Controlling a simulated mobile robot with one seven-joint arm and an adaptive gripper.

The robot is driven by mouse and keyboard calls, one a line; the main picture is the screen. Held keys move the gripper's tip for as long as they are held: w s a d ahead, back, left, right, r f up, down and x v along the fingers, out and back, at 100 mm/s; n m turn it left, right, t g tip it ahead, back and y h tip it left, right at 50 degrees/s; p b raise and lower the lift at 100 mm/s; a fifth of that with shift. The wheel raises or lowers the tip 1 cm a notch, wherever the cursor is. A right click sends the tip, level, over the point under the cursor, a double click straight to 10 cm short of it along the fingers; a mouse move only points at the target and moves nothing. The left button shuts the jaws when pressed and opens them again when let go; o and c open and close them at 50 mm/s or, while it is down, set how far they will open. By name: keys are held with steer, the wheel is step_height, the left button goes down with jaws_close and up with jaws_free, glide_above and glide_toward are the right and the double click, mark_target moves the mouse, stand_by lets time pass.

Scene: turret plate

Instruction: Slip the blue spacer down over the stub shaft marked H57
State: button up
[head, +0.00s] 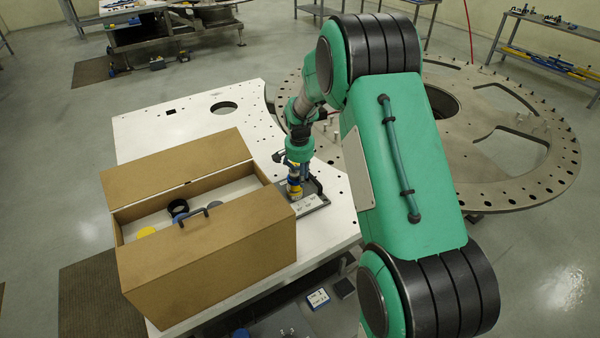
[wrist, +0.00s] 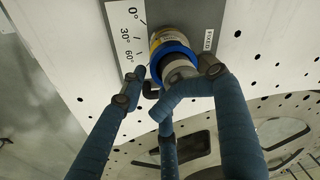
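A blue ring, which looks like the blue spacer (wrist: 166,53), sits around a grey round shaft (wrist: 180,70) in the wrist view. A yellow-banded part (wrist: 161,38) is right behind the ring; its lettering is too small to read, so I cannot confirm H57. In the head view the yellow part (head: 294,194) stands on a small grey fixture. My gripper (wrist: 172,84) has its blue-wrapped fingers spread around the shaft end, with a gap at the left fingertip. In the head view my gripper (head: 294,178) is low over the fixture, pointing down.
The fixture carries a white angle scale (wrist: 128,40) and a "FIXED" label (wrist: 208,40). A large round plate (head: 520,175) lies to the right.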

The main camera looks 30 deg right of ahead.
steer(key=shift+w+d+f, duration=0.15)
steer(key=shift+w+f, duration=0.15)
steer(key=shift+s+r, duration=0.2)
steer(key=shift+r, duration=0.15)
steer(key=shift+w+f, duration=0.1)
steer(key=shift+w, duration=0.1)
steer(key=shift+s, duration=0.1)
step_height(320, 180, up, 12)
steer(key=s+a, duration=0.1)
stand_by(0.3)
stand_by(0.8)
